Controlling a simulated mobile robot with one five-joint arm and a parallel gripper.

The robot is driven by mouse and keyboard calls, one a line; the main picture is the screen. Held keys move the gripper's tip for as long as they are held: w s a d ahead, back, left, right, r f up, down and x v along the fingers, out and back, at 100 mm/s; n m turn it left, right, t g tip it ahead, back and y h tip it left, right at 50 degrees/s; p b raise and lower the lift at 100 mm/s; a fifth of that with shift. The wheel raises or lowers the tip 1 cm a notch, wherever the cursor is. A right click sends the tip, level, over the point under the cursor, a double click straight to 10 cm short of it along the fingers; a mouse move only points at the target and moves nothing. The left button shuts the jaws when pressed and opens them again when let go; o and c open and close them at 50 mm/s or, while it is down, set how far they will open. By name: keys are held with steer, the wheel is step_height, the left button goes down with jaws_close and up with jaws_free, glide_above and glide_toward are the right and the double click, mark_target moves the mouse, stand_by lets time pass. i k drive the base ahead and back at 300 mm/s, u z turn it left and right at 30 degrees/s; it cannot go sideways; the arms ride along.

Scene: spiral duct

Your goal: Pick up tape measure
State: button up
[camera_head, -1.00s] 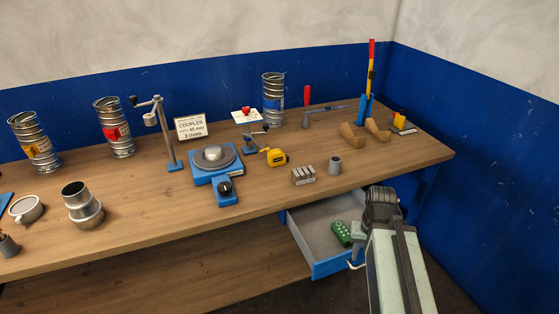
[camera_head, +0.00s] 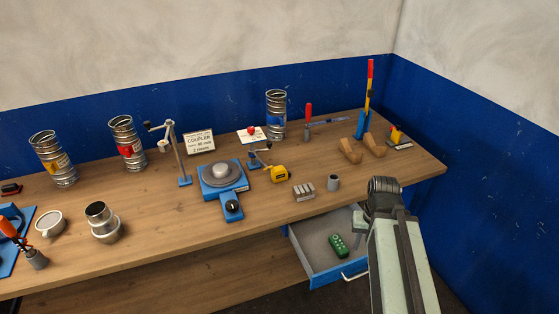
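The yellow tape measure (camera_head: 281,173) with a dark front lies on the wooden bench top, just right of the blue turntable device (camera_head: 222,178) and behind a small grey block (camera_head: 304,191). Nothing touches it from my side. My arm rises at the lower right, in front of the bench and beside the open drawer. My gripper's fingertips cannot be made out; the end of the arm is hidden or out of sight, so I cannot tell whether it is open or shut.
An open drawer (camera_head: 309,254) with a green object (camera_head: 337,245) juts out below the bench edge. A small grey cup (camera_head: 333,182) and wooden blocks (camera_head: 350,150) stand right of the tape measure. Spiral ducts (camera_head: 276,115) stand along the back.

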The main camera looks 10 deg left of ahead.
mark_target(278, 174)
steer(key=z, duration=1.2)
steer(key=i, duration=2.2)
steer(key=u, duration=4.25)
